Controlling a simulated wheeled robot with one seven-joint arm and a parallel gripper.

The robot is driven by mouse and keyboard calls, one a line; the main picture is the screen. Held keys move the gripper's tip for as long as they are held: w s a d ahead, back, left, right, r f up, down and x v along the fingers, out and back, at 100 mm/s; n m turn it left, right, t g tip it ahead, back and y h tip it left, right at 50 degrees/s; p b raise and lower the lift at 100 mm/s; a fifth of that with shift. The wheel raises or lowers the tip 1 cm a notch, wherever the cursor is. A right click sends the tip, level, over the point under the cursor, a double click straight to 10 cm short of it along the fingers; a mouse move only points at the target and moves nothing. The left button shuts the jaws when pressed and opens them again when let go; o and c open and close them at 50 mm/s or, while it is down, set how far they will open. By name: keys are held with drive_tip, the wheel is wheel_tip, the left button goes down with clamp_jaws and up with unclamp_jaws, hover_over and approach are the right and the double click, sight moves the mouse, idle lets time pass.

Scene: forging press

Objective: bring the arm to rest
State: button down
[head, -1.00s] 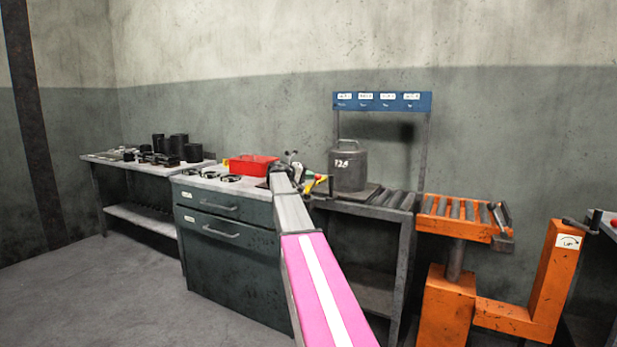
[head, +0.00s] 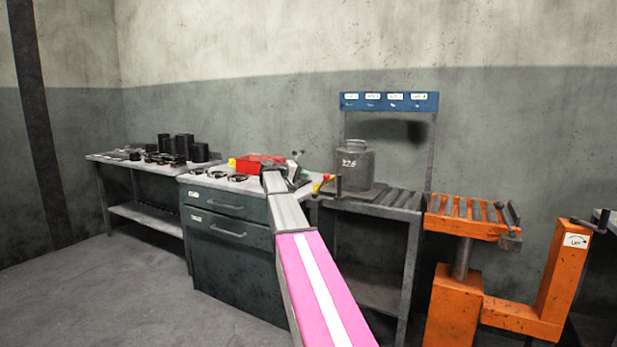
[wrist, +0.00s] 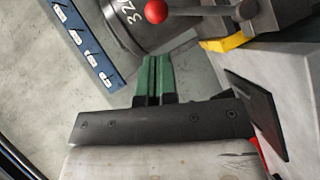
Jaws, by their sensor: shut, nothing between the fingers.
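My arm reaches from the bottom of the head view toward the dark drawer cabinet (head: 232,255). My gripper shows in the wrist view as two green fingers (wrist: 153,78) side by side, shut and empty. Beyond the fingertips in that view is a dark metal canister (wrist: 140,22) with white numbers. In the head view the canister (head: 355,168) stands upright on the roller table (head: 392,199), right of my arm's end. The fingers look apart from it, though the exact gap is unclear. In the head view the fingers are hard to make out.
A red tray (head: 258,163) sits on the cabinet beside my arm. A blue label rail (head: 390,102) stands behind the canister. An orange roller stand (head: 455,300) is at the right. A bench with black cylinders (head: 178,147) is at the left. Floor at lower left is clear.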

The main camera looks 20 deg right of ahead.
drive_tip(key=shift+v, duration=1.2)
drive_tip(key=s+a+f+n+y, duration=0.1)
drive_tip(key=s+a+f+y, duration=0.1)
drive_tip(key=s+a+f, duration=0.5)
drive_tip(key=s+a+f+y, duration=0.2)
drive_tip(key=s+f+y, duration=0.15)
drive_tip(key=f, duration=0.75)
drive_tip(key=s+a+f+n+y, duration=0.1)
drive_tip(key=s+a+f+y, duration=0.1)
drive_tip(key=s+a+f, duration=0.5)
drive_tip(key=s+a+f+y, duration=0.2)
drive_tip(key=s+a+f, duration=0.2)
drive_tip(key=s+f, duration=0.2)
drive_tip(key=s+a+f+g+y, duration=0.1)
drive_tip(key=s+a+f+y, duration=0.2)
drive_tip(key=s, duration=0.6)
drive_tip(key=s+a+f+y, duration=0.3)
drive_tip(key=s+a+f, duration=0.4)
drive_tip(key=s+f, duration=0.1)
drive_tip(key=shift+s+f+g, duration=0.25)
drive_tip(key=shift+f+g, duration=0.05)
drive_tip(key=shift+f, duration=0.1)
